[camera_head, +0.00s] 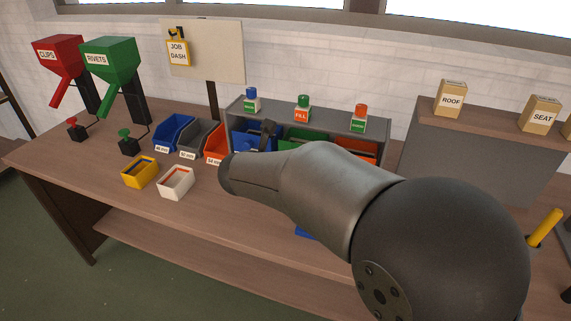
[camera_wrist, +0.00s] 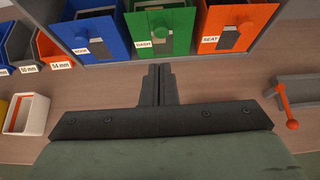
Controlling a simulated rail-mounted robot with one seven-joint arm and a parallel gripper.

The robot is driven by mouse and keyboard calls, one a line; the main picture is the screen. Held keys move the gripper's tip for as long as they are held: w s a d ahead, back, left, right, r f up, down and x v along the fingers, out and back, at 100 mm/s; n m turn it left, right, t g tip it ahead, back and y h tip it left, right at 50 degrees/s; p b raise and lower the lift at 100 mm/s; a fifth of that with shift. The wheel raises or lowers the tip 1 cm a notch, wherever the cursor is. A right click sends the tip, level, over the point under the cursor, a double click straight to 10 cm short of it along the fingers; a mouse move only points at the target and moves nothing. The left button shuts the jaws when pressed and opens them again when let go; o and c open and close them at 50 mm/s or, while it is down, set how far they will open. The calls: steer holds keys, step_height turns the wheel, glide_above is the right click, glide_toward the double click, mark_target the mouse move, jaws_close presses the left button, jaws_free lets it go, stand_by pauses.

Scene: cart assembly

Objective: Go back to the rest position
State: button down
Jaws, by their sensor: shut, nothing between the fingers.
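My gripper (camera_wrist: 160,72) shows in the wrist view with its two dark fingers together and nothing between them. It is above the wooden bench (camera_wrist: 215,88), pointing toward the green drawer (camera_wrist: 162,30) labelled DASH. The blue drawer (camera_wrist: 95,38) is left of it and the orange drawer (camera_wrist: 236,27) labelled SEAT is right of it.
On the bench stand a yellow bin (camera_head: 139,173), a white bin (camera_head: 175,183), and blue, grey and orange size bins. Red (camera_head: 58,58) and green (camera_head: 108,57) dispensers stand at left. A red-handled fixture (camera_wrist: 292,123) is at right. The bench's front left is clear.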

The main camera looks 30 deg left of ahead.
steer(key=w+d+m+g+h, duration=0.1)
steer(key=d+m+g+h, duration=0.15)
steer(key=d+m, duration=1.05)
steer(key=w+d+m+g+h, duration=0.2)
steer(key=d+m+h, duration=0.25)
steer(key=d, duration=1.65)
steer(key=s+d+f+m+g+y, duration=0.2)
steer(key=s+d+f+m+g, duration=0.1)
steer(key=s+d+m, duration=0.5)
steer(key=s+d+f+m+g+y, duration=0.2)
steer(key=s+d+f+m+g, duration=0.1)
steer(key=s+d+m, duration=0.6)
steer(key=s+m, duration=0.3)
steer(key=m, duration=0.1)
steer(key=shift+s, duration=0.15)
